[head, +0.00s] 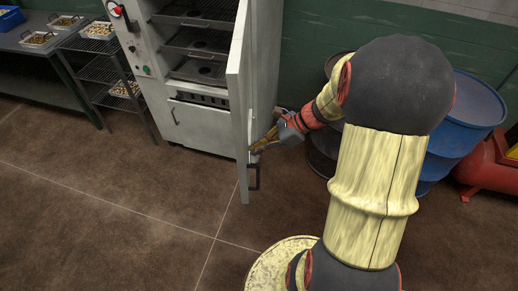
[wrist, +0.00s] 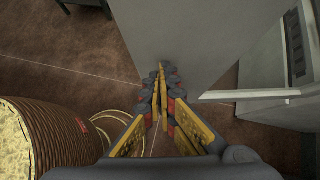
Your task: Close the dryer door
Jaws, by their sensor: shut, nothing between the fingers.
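The dryer (head: 196,125) is a pale grey cabinet at the top middle of the head view, with racks inside. Its door (head: 240,100) stands wide open, swung out toward me and seen nearly edge-on, with a dark handle (head: 254,177) low on it. I cannot tell whether the fingertips touch the panel.
A blue barrel (head: 475,115) and dark barrels stand right of the dryer, behind my arm. A red machine (head: 490,170) is at the far right. A wire rack (head: 105,75) and a table (head: 40,50) with trays stand left. The brown floor in front is clear.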

